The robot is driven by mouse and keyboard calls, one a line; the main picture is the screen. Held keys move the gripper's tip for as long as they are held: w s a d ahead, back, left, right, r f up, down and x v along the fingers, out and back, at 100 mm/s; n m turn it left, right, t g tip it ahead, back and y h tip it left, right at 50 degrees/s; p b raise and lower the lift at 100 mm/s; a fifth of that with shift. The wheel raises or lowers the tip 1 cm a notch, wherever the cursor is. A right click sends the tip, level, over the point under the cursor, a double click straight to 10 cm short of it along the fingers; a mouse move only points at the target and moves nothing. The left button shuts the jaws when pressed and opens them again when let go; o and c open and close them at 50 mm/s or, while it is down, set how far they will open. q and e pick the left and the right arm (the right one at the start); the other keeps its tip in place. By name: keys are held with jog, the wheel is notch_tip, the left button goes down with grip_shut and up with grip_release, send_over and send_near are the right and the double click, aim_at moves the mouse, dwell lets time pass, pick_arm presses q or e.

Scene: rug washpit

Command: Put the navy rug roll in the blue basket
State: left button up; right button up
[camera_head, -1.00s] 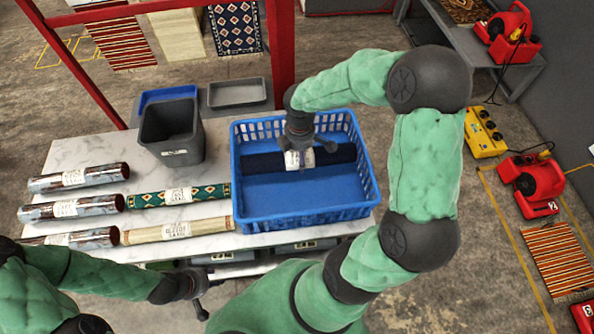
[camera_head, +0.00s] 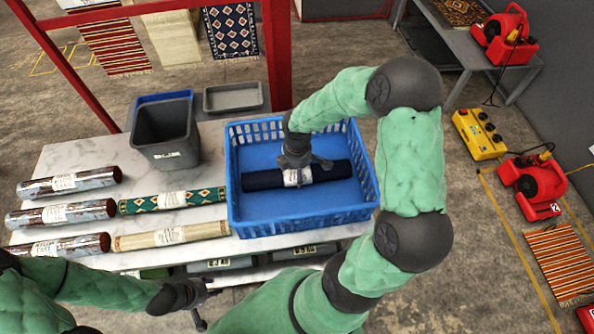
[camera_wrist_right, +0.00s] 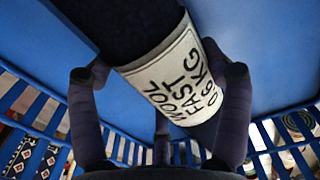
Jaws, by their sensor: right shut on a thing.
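The navy rug roll (camera_head: 262,180), dark with a white paper label, lies crosswise within the walls of the blue basket (camera_head: 305,221). I cannot tell whether it touches the basket floor. My right gripper (camera_head: 297,171) reaches down from above and is shut on the roll around its label. In the right wrist view, the fingers of my right gripper (camera_wrist_right: 160,85) sit on either side of the labelled roll (camera_wrist_right: 178,80), with blue basket walls around. My left gripper (camera_head: 203,305) is empty in front of the table, its fingers apart.
Several other rolls lie left of the basket, including a green patterned roll (camera_head: 150,203) and a cream roll (camera_head: 150,238). A dark grey bin (camera_head: 166,135) and a grey tray (camera_head: 233,98) stand behind them. A red frame (camera_head: 278,60) rises at the back.

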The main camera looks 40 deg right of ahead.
jog(key=shift+f, duration=0.15)
jog(key=o, duration=1.5)
notch_tip(320, 180, up, 12)
jog(key=p, duration=0.4)
jog(key=shift+r, duration=0.2)
